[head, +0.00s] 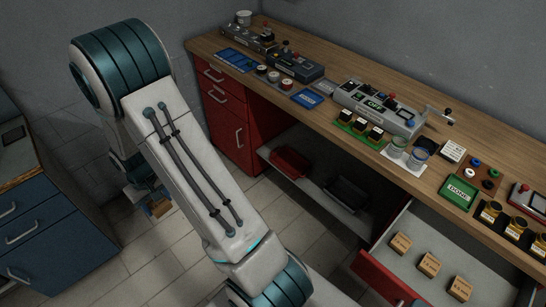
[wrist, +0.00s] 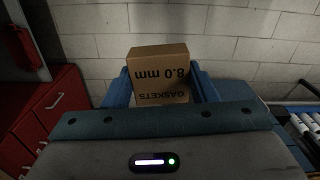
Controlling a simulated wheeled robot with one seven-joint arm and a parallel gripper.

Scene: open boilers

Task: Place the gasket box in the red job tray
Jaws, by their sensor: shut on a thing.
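The gasket box (wrist: 160,72) is a brown cardboard box with "GASKETS 8.0 mm" printed upside down in the wrist view. My gripper (wrist: 162,88) is shut on it, with one blue finger on each side. In the head view the box (head: 160,208) shows small below my gripper (head: 150,196), left of my arm and above the floor. A red open container (head: 290,162), which looks like the red job tray, is on the low shelf under the bench. It is well to the right of my gripper, and its inside is dark.
A dark container (head: 347,193) is right of the red one on the shelf (head: 318,198). An open drawer (head: 385,285) at the lower right holds three similar boxes. The wooden bench (head: 330,80) is crowded. Blue cabinets (head: 40,235) stand left; floor lies between.

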